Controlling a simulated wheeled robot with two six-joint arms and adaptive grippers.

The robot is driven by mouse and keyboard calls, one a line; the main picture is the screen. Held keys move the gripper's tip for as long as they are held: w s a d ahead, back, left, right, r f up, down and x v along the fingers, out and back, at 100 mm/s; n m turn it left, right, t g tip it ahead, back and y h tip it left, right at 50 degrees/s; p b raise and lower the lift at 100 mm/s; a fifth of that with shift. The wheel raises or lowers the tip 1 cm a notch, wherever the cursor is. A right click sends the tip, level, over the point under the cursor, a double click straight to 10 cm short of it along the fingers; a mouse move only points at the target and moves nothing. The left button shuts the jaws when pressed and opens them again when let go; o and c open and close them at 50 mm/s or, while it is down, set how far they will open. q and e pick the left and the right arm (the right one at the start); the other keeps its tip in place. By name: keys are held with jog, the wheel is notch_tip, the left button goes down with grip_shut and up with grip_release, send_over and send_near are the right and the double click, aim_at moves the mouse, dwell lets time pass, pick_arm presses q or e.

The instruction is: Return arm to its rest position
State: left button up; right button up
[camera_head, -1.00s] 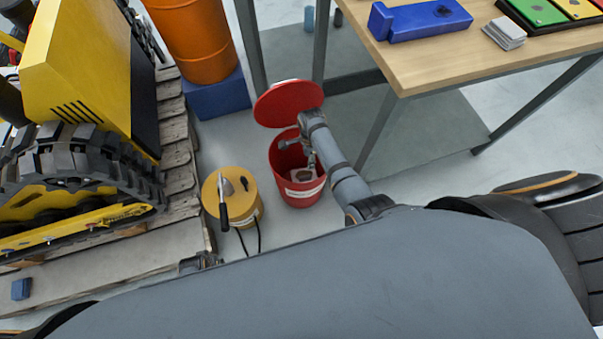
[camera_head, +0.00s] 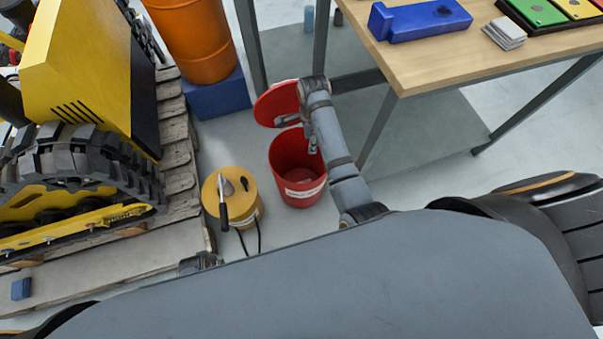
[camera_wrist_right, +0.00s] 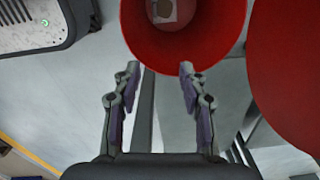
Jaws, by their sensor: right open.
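My right arm reaches from the body over the red bin (camera_head: 284,160), and its gripper (camera_head: 312,143) hangs at the bin's upper right edge. In the right wrist view, the gripper (camera_wrist_right: 160,70) is open, with nothing between its fingers. The red bin (camera_wrist_right: 190,55) lies ahead of the fingertips in that view. A pale item with a dark round centre (camera_wrist_right: 163,10) lies inside the bin. The bin's red lid (camera_head: 272,103) stands raised behind the arm, partly hidden by it.
A yellow drum with a tool on top (camera_head: 250,192) stands left of the bin. The wooden workbench (camera_head: 420,75) with its steel legs is close on the right. A yellow tracked machine (camera_head: 75,90) and an orange barrel (camera_head: 192,40) are on the left.

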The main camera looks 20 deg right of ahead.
dwell(0.7)
jog(key=s+d+r+n+t, duration=0.2)
jog(key=s+d+r+n, duration=0.2)
jog(key=s+n, duration=0.5)
jog(key=s+d+r+n+t, duration=0.2)
jog(key=s+d+r+n, duration=0.15)
jog(key=s+n, duration=0.6)
notch_tip(320, 180, down, 19)
jog(key=w+d+n+g, duration=0.1)
jog(key=w+d, duration=0.1)
jog(key=s+d+f+g, duration=0.1)
jog(key=s+f, duration=0.3)
jog(key=f, duration=0.3)
jog(key=s+d+f, duration=0.1)
jog(key=s+f, duration=0.3)
jog(key=f, duration=0.3)
pick_arm(q)
jog(key=s+a+r+p, duration=0.1)
jog(key=s+r+p, duration=1)
jog(key=p, duration=1)
jog(key=s, duration=0.2)
jog(key=shift+s, duration=0.3)
pick_arm(e)
jog(key=s+r, duration=1)
jog(key=s, duration=0.3)
jog(key=shift+d+r+g+h, duration=0.4)
